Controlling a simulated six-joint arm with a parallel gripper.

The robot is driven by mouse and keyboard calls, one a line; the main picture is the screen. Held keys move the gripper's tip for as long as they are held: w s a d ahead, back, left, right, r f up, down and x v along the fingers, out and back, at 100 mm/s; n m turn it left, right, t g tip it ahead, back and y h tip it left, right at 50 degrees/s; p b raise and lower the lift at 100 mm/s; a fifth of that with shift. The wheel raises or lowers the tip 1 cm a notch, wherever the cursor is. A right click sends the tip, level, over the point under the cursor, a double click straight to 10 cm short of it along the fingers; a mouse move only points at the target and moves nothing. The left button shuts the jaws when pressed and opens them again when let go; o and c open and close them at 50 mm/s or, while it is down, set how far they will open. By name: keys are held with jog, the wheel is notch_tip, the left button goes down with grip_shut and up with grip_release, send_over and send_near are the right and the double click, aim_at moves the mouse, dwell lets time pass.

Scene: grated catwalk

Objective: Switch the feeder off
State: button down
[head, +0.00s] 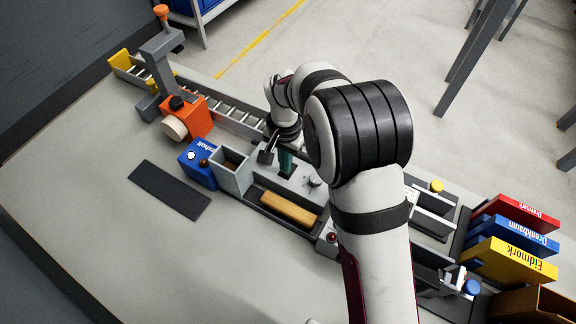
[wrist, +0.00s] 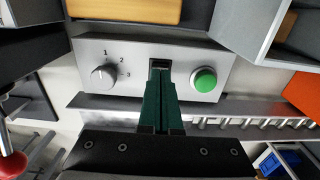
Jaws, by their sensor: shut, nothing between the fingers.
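The feeder's grey control panel (wrist: 135,60) fills the middle of the wrist view; in the head view it is partly hidden by my arm. It carries a dial (wrist: 104,75) marked 1, 2, 3, a dark switch slot (wrist: 159,63) and a round green button (wrist: 204,80). My gripper (wrist: 159,76) is shut, its green fingers together and empty. The fingertips are at the lower edge of the dark switch, between dial and button, and cover part of it. I cannot tell whether they touch. In the head view my gripper (head: 285,162) points down over the panel.
A wooden block (head: 288,208) lies in a channel beside the panel, near a grey bin (head: 230,172) and a blue box (head: 197,163). An orange unit (head: 195,118) stands along the roller track (head: 235,118).

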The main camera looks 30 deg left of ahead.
jog(key=shift+f, duration=0.6)
jog(key=shift+r, duration=3.55)
jog(key=shift+d, duration=0.1)
jog(key=d+r, duration=0.2)
jog(key=d, duration=0.3)
jog(key=s+d+r+m, duration=0.1)
jog(key=d+r, duration=0.2)
jog(key=d, duration=0.2)
jog(key=s+d+r+m, duration=0.1)
jog(key=d+r, duration=0.2)
jog(key=d, duration=0.2)
jog(key=shift+s+d+r+y, duration=0.1)
jog(key=shift+s+r+y, duration=0.1)
jog(key=shift+s+y, duration=0.1)
jog(key=s+d, duration=0.3)
jog(key=s+d+r+m, duration=0.1)
jog(key=s+d, duration=0.2)
jog(key=d, duration=0.1)
jog(key=s+d+r+m, duration=0.1)
jog(key=s+d, duration=0.2)
jog(key=shift+s+d+r+y, duration=0.1)
jog(key=shift+s+d+y, duration=0.05)
jog(key=shift+s+y, duration=0.25)
jog(key=s+d+f+m, duration=0.1)
jog(key=s+d, duration=0.1)
jog(key=s, duration=0.5)
jog(key=shift+d+f+m, duration=0.3)
jog(key=shift+d+f, duration=0.05)
